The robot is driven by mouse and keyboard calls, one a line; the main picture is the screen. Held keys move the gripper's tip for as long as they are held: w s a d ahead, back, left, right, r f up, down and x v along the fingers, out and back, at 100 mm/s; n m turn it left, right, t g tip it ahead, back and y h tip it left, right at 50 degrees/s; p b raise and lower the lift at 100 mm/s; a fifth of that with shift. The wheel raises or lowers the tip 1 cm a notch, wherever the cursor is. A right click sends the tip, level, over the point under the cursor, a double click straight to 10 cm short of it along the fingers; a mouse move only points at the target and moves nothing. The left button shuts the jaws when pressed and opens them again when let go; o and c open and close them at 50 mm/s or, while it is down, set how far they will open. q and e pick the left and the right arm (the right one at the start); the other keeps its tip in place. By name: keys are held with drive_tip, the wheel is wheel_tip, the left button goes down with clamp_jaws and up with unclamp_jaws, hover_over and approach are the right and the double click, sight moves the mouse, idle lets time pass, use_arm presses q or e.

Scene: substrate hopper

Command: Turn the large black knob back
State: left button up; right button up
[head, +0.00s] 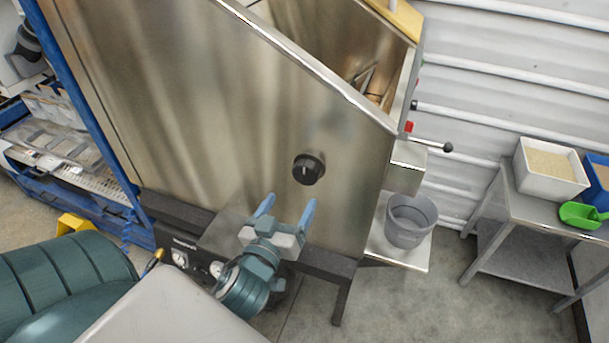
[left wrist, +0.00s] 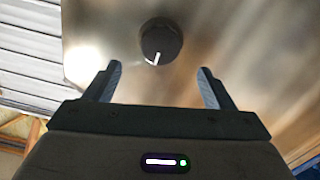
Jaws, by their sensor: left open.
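The large black knob (head: 308,169) sits on the sloping steel side of the hopper (head: 230,120) in the head view. It also shows in the left wrist view (left wrist: 160,40), with a white pointer mark toward its lower edge. My left gripper (head: 287,208) is open and empty, below and a little left of the knob in the head view. In the left wrist view its two blue fingers (left wrist: 160,80) stand apart, with the knob centred beyond their tips and not touched. My right gripper is not in view.
A lever with a black ball end (head: 447,147) sticks out at the hopper's right. A grey bucket (head: 410,222) stands on a shelf below it. A side table (head: 505,215) holds a white bin (head: 549,168) and a green scoop (head: 582,215). A blue rack (head: 75,150) stands left.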

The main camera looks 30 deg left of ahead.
sight(304, 177)
use_arm(q)
drive_tip(key=p+x, duration=0.3)
drive_tip(key=x, duration=0.5)
drive_tip(key=shift+w+r, duration=0.1)
drive_tip(key=shift+w, duration=0.2)
drive_tip(key=shift+w+a, duration=0.15)
drive_tip(key=shift+w, duration=0.4)
drive_tip(key=shift+c, duration=1.1)
drive_tip(key=c, duration=0.8)
